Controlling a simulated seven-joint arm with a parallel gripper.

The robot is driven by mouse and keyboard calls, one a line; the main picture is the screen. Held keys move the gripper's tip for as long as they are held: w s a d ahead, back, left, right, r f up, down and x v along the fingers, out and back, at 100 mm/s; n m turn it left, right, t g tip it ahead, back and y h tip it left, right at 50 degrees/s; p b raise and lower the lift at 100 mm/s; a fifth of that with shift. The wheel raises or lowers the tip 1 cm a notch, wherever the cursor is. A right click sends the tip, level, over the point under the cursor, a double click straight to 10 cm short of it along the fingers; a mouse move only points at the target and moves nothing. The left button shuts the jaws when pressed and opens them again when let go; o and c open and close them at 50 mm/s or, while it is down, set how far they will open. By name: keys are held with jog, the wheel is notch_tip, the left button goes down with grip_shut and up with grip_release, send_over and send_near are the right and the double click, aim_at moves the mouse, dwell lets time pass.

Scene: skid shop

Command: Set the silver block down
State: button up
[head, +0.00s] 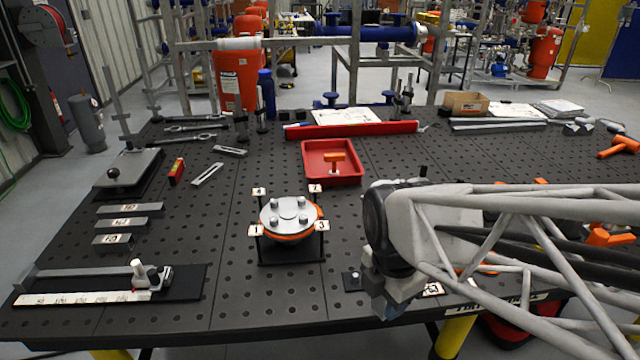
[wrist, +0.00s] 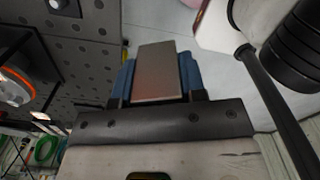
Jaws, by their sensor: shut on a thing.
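My gripper (head: 385,302) is low at the front edge of the table, right of centre in the head view. In the wrist view its blue fingers (wrist: 157,78) are shut on a silver block (wrist: 156,62), one on each side. The block's flat face shows between them, with a reddish tint low down. In the head view the held block is hard to make out against my gripper. In the wrist view, pale floor shows behind the block and the perforated table lies to the left.
A small black plate (head: 352,281) with a knob is just left of my gripper. A flanged disc stand (head: 290,252) is centre. Three labelled grey bars (head: 130,208) and a slide gauge (head: 80,297) are left. A red tray (head: 345,178) is behind. Perforated table between is clear.

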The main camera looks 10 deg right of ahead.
notch_tip(320, 180, down, 4)
jog(key=shift+f, duration=0.25)
jog(key=shift+w, duration=0.1)
send_over(355, 275)
jog(key=shift+f, duration=0.75)
dwell(0.5)
jog(key=shift+f, duration=1.75)
jog(key=shift+f, duration=0.2)
jog(key=o, duration=1)
jog(key=shift+o, duration=0.2)
